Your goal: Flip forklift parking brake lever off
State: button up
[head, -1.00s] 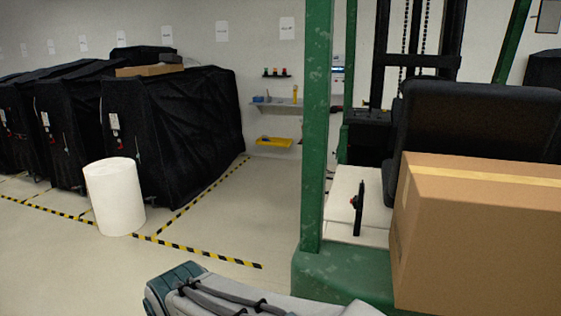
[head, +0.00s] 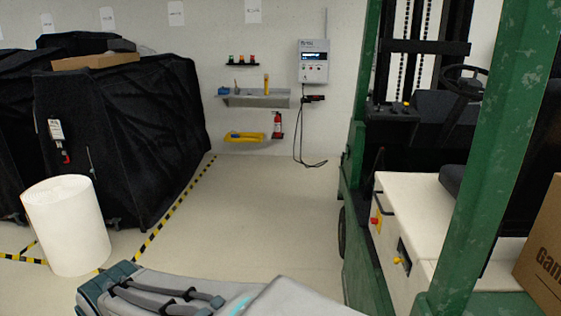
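The green forklift (head: 450,270) stands at the right in the head view, with a cream side panel (head: 415,215). A black slotted plate (head: 404,252) on that panel has a small yellow knob (head: 397,261) that sticks out; it may be the parking brake lever, but I cannot tell for sure. A red knob or button (head: 375,221) sits higher and farther back on the panel. My grey and teal arm crosses the bottom of the view, left of the forklift. My gripper is not visible.
A green post (head: 490,150) and a cardboard box (head: 545,255) are close at the right. A white cylinder (head: 66,225) and black covered carts (head: 130,130) stand at the left. Open floor (head: 270,205) lies between the carts and the forklift. A wall shelf (head: 253,98) is behind.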

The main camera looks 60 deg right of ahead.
aim_at(370, 182)
jog(key=i, duration=1.1)
jog(key=z, duration=2.55)
jog(key=i, duration=2.35)
jog(key=z, duration=0.75)
